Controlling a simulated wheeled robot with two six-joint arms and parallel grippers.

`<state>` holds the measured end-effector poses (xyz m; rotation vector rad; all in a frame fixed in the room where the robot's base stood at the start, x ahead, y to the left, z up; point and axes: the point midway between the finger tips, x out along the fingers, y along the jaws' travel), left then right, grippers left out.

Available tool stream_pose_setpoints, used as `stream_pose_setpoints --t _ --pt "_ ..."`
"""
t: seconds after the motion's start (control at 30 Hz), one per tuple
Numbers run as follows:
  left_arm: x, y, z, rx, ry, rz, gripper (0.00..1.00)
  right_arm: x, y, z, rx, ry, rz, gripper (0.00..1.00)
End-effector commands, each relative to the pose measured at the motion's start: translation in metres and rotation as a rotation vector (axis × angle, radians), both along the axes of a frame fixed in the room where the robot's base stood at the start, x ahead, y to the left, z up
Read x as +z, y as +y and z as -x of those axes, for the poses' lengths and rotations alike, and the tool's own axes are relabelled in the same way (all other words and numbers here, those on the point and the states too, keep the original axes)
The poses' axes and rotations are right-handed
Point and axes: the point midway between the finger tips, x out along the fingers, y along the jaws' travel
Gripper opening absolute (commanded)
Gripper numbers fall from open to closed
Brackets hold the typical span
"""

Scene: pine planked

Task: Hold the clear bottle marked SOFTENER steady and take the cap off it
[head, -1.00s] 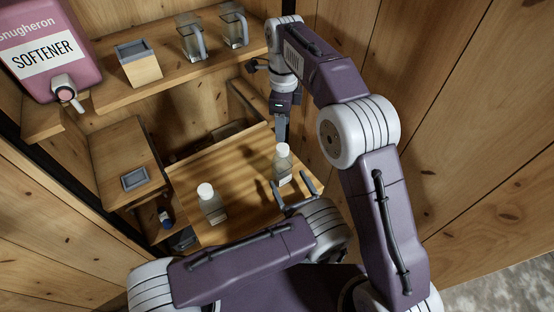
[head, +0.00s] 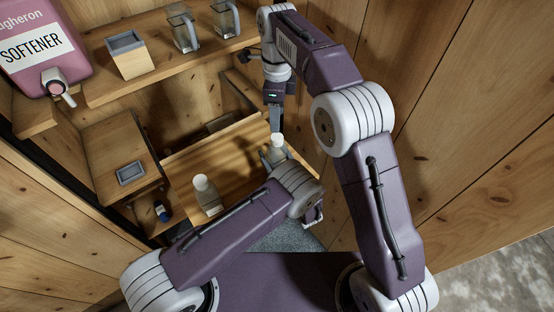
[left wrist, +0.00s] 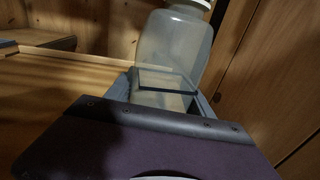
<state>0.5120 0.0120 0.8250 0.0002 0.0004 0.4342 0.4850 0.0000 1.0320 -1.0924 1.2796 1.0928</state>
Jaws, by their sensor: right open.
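A clear bottle with a white cap (head: 277,139) stands upright on the right part of the wooden table. Its body (left wrist: 172,46) fills the middle of the left wrist view; its marking is not readable. My left gripper (head: 275,156) has its fingers on either side of the bottle's body; whether they press on it is unclear. My right gripper (head: 275,122) is open, pointing down just above and behind the cap, seen edge-on. A second clear bottle (head: 207,196) with a pale cap stands on the table to the left, its label unreadable here.
The wooden table (head: 225,160) is bare between the bottles. A shelf behind holds a pink SOFTENER dispenser (head: 42,45), a wooden box (head: 127,57) and two glass jugs (head: 185,32). A wood wall (head: 400,90) rises close on the right.

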Motion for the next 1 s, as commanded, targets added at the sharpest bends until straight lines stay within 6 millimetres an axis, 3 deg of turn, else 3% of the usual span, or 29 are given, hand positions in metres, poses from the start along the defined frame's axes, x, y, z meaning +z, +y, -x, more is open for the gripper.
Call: stream_pose_setpoints --t 0.03,0.2,0.43,0.8,1.0 --pt "0.000 0.000 0.000 0.000 0.000 0.000 0.44 0.000 0.000 0.000 0.000 0.000 0.000 0.51" --pt "0.000 0.000 0.000 0.000 0.000 0.000 0.00 0.000 0.000 0.000 0.000 0.000 0.000 0.51" --pt "0.000 0.000 0.000 0.000 0.000 0.001 0.00 -0.006 0.000 0.001 0.000 0.002 0.001 0.51" --pt "0.001 0.000 0.000 0.000 -0.001 0.000 0.00 -0.069 0.000 0.001 0.000 0.002 0.002 0.51" --pt "0.001 0.000 0.000 0.000 -0.001 0.000 0.00 -0.080 0.000 0.000 0.000 0.000 0.001 0.51"
